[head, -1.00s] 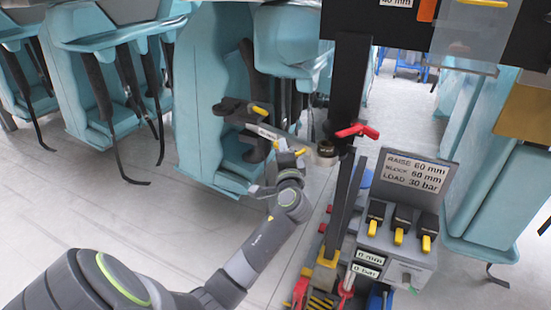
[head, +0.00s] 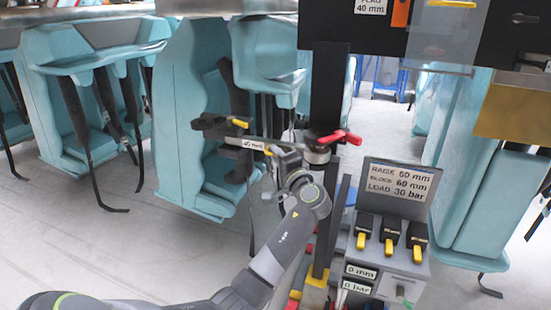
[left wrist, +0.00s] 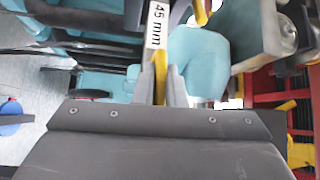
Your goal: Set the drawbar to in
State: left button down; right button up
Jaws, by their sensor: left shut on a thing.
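The drawbar is a grey bar reaching left from a dark upright post, with a white "45 mm" label (head: 253,144) and a black forked end (head: 215,126). The label also shows in the left wrist view (left wrist: 156,25). A yellow handle (left wrist: 160,75) sits on the bar just past the label, and in the head view only a small part of it (head: 267,149) shows. My left gripper (head: 274,153) is shut on this handle, with the fingers on both sides of it in the left wrist view (left wrist: 161,90). My right gripper is not in view.
A red lever (head: 341,137) sits on the post (head: 328,85) right of my gripper. A control box with yellow-tipped levers (head: 389,247) and a sign (head: 398,187) stands at right. Teal seats (head: 185,110) stand close behind and left. Floor at lower left is clear.

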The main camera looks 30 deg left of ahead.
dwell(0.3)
pick_arm(q)
jog(key=c, duration=1.5)
grip_release()
jog(key=shift+w, duration=0.15)
jog(key=shift+f, duration=0.1)
